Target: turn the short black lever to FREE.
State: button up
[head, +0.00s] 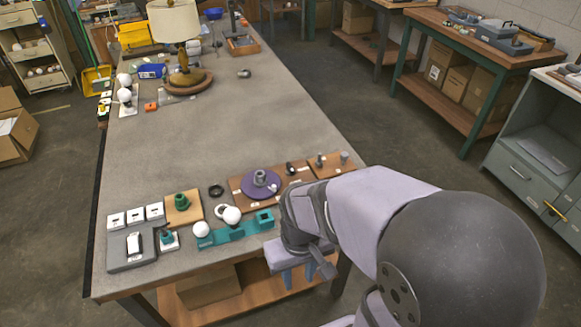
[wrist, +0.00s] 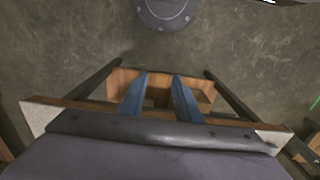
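A brown board (head: 240,190) lies near the front right edge of the table and carries a purple disc (head: 259,184) with a grey hub. A small black upright part (head: 290,168) stands right of the disc and looks like the short lever. Its pointing direction and the label lettering are too small to read. My gripper (head: 298,278) hangs past the table's front edge, below and apart from the board. In the wrist view my gripper (wrist: 160,78) has its two blue fingers apart with nothing between them. The lever is outside the wrist view.
A teal fixture (head: 235,232), white balls (head: 201,229), a green part on a tan block (head: 182,201) and a grey switch plate (head: 133,247) stand along the table front. A lamp (head: 180,45) stands farther back. The table middle is clear.

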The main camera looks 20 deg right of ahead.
jog(key=w+d+f+t+h+b, duration=0.1)
jog(key=w+d+f+t+b, duration=0.25)
jog(key=w, duration=0.45)
jog(key=w+d+f+t+b, duration=0.2)
jog(key=w+d+b, duration=0.15)
jog(key=w, duration=0.55)
jog(key=t+b, duration=0.5)
jog(key=t, duration=0.2)
send_near(291, 168)
jog(key=shift+w+d+f+y, duration=0.1)
jog(key=shift+d+f+y, duration=0.05)
jog(key=shift+f, duration=0.3)
jog(key=shift+w+d+f+y, duration=0.1)
jog(key=shift+d+f+y, duration=0.05)
jog(key=shift+f, duration=0.35)
jog(key=shift+w+d+r+t, duration=0.1)
jog(key=shift+w+r+t, duration=0.25)
jog(key=shift+t, duration=0.2)
jog(key=shift+x, duration=3.7)
grip_shut()
